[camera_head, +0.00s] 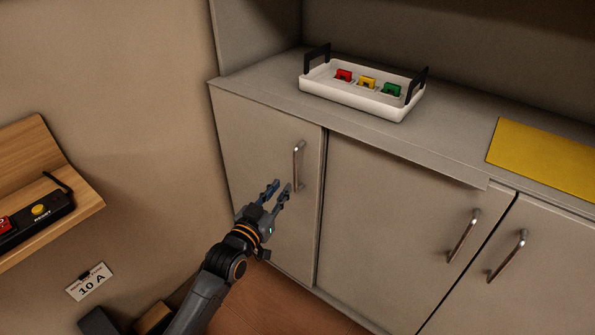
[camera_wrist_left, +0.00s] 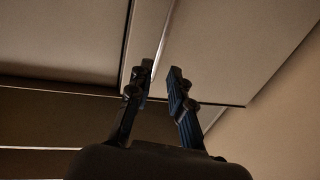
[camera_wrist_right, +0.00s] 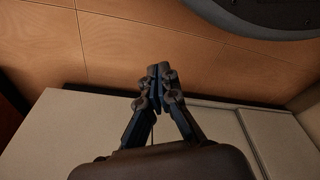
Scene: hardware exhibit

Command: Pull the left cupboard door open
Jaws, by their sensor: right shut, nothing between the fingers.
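The left cupboard door (camera_head: 265,140) is a plain grey panel that looks shut, flush with the front beside it. Its upright metal bar handle (camera_head: 298,165) is near the door's right edge. My left gripper (camera_head: 279,188) is open, in front of this door, with its fingertips just left of and below the handle in the head view. In the left wrist view, the gripper (camera_wrist_left: 160,72) has its fingers apart, with a thin bright strip between the tips; I cannot tell if this is the handle. My right gripper (camera_wrist_right: 158,70) is shut and empty, seen only in the right wrist view.
A white tray (camera_head: 350,97) with black handles holds red, yellow and green pieces on the counter. A yellow mat (camera_head: 545,158) lies to its right. Other doors have handles (camera_head: 463,236) (camera_head: 507,255). A wooden shelf (camera_head: 85,208) and a "10 A" card (camera_head: 90,283) are at the left.

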